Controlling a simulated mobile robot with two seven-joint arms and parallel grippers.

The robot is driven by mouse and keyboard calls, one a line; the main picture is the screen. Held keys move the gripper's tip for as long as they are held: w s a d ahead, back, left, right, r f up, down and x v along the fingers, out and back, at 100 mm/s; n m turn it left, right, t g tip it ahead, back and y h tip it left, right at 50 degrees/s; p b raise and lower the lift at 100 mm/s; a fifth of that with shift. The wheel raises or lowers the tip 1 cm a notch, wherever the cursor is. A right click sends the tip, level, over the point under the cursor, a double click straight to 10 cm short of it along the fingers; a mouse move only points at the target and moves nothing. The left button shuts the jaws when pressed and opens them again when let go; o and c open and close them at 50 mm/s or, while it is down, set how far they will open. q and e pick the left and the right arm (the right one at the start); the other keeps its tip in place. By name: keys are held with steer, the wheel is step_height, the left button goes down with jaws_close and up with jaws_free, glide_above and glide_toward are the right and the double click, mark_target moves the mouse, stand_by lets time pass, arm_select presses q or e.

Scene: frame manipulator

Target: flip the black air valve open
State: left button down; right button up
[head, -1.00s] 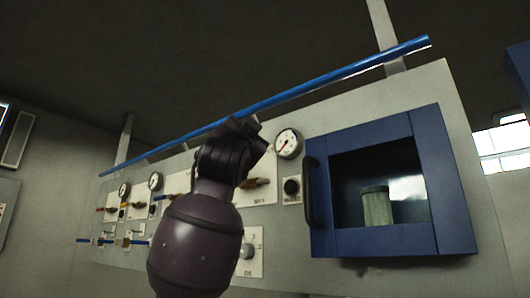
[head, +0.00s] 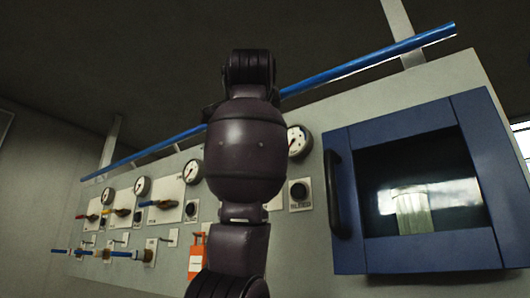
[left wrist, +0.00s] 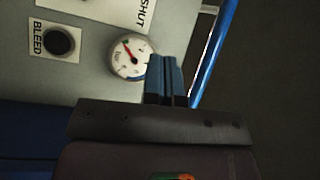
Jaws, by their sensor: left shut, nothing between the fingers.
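I cannot make out the black air valve in either view; my arm covers the middle of the panel in the head view. A white label plate marked SHUT (left wrist: 140,12) is cut off at the top of the left wrist view. My left gripper (left wrist: 166,78) is shut and empty there, with its blue-grey fingertips close beside a round gauge (left wrist: 131,57) in the picture; I cannot tell whether they touch anything. In the head view the left gripper is hidden behind my arm. That gauge also seems to show in the head view (head: 299,141). My right gripper is not in view.
A blue pipe (head: 370,62) runs along the panel's top edge. A blue cabinet (head: 342,240) with a black handle (head: 334,190) stands out at right. Valves with coloured handles (head: 165,204) and an orange tag (head: 197,243) are at left. A BLEED knob (left wrist: 58,42) is near the gauge.

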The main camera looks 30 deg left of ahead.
arm_select(q)
steer(key=w+a+f+m+p, duration=0.1)
steer(key=w+a+p, duration=0.3)
steer(key=w+a, duration=0.4)
steer(key=shift+w+a+f+m+g+p, duration=0.25)
steer(key=shift+w+a+m+g+p, duration=0.15)
steer(key=shift+w+m, duration=0.25)
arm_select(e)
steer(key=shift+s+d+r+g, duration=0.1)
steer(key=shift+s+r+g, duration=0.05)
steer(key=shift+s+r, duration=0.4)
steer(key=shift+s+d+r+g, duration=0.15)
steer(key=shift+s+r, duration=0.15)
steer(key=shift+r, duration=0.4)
arm_select(q)
steer(key=shift+s, duration=0.1)
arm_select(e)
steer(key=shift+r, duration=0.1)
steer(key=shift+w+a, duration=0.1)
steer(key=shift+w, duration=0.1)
